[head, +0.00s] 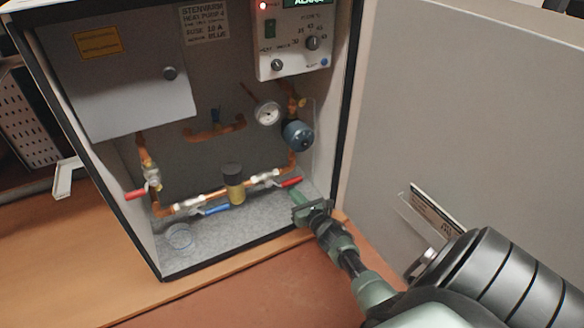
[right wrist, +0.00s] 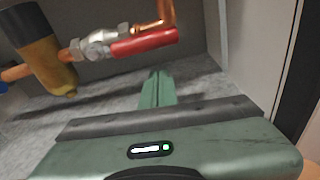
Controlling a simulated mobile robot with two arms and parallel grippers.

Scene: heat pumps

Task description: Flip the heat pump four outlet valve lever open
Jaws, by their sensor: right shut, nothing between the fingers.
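The heat pump cabinet stands open, with a label plate (head: 204,20) reading heat pump 4. Inside, a valve with a red lever (head: 290,182) sits at the right end of the lower copper pipe; its lever points right, roughly along the pipe. The red lever also shows in the right wrist view (right wrist: 145,42). Another red lever (head: 136,194) is at the left, and a blue lever (head: 216,210) lies along the lower pipe. My right gripper (head: 297,194) is shut and empty, just below and in front of the right red lever; its closed fingers (right wrist: 156,74) point toward it, apparently apart. My left gripper is out of view.
A brass cylinder with a black cap (head: 233,185) stands left of the right valve. A blue pump (head: 298,134) and round gauge (head: 267,113) are above. The open cabinet door (head: 450,110) bounds the right side. A clear cup (head: 180,238) is on the cabinet floor.

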